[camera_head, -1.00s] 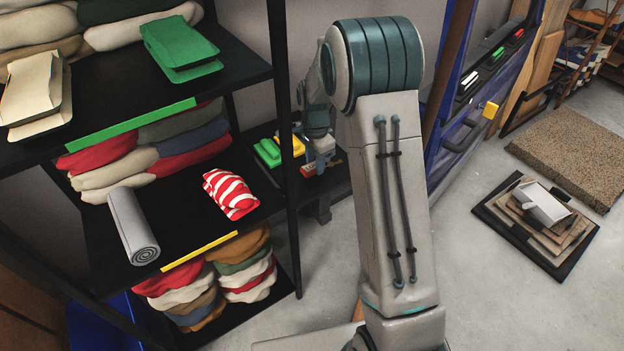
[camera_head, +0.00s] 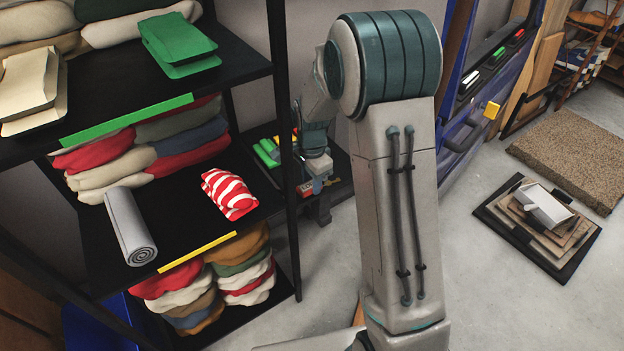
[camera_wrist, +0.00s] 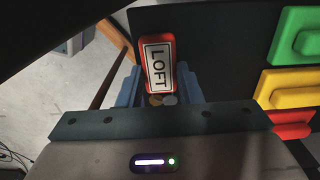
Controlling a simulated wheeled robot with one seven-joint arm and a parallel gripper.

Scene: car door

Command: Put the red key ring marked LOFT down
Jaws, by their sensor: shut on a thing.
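The red key ring marked LOFT (camera_wrist: 143,50) is a red tag with a white label and some metal pieces below it. It sits between the blue fingers of my gripper (camera_wrist: 156,84) in the wrist view, and they are shut on it. Its far end overlaps the edge of a black surface (camera_wrist: 205,45); I cannot tell whether it touches. In the head view my gripper (camera_head: 318,185) is small and low over the black bench (camera_head: 262,187) behind the shelf post, with a bit of red (camera_head: 304,188) beside it.
Green (camera_wrist: 300,45), yellow (camera_wrist: 290,88) and red (camera_wrist: 292,124) blocks lie to the right on the black surface. A black shelf (camera_head: 110,235) with folded cloths stands at left, its post (camera_head: 287,150) close to my forearm. A blue car door (camera_head: 470,110) stands right.

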